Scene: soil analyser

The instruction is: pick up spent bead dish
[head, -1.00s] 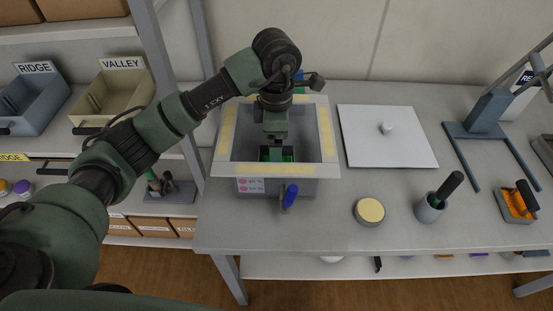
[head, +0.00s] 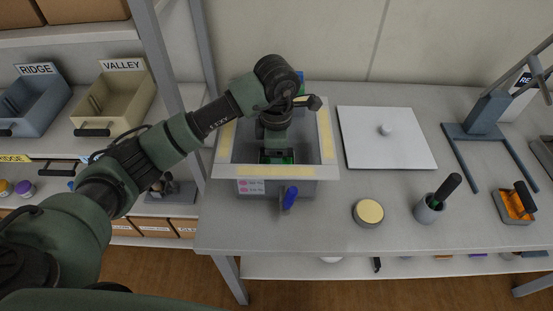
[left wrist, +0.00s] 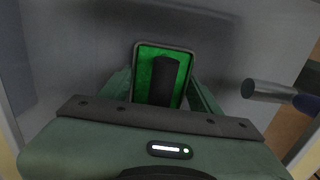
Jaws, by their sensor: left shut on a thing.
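The spent bead dish is a small dark-rimmed tray with green contents and a black upright grip. It shows in the left wrist view (left wrist: 146,68) between my fingers, and partly in the head view (head: 289,156), inside an open grey box (head: 310,187). My left gripper (head: 276,157) reaches down into this box from above. It is shut on the dish's black grip (left wrist: 164,78). Most of the dish is hidden by the gripper in the head view. Whether the dish still touches the box floor cannot be told. My right gripper is not in view.
The box has a wide pale rim and a blue-handled tap (head: 289,197) in front. A white lid (head: 385,150) with a knob lies to its right. Beyond are a round yellow-topped tin (head: 369,211), a grey cup (head: 429,208) and a blue stand (head: 486,115). Shelves stand left.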

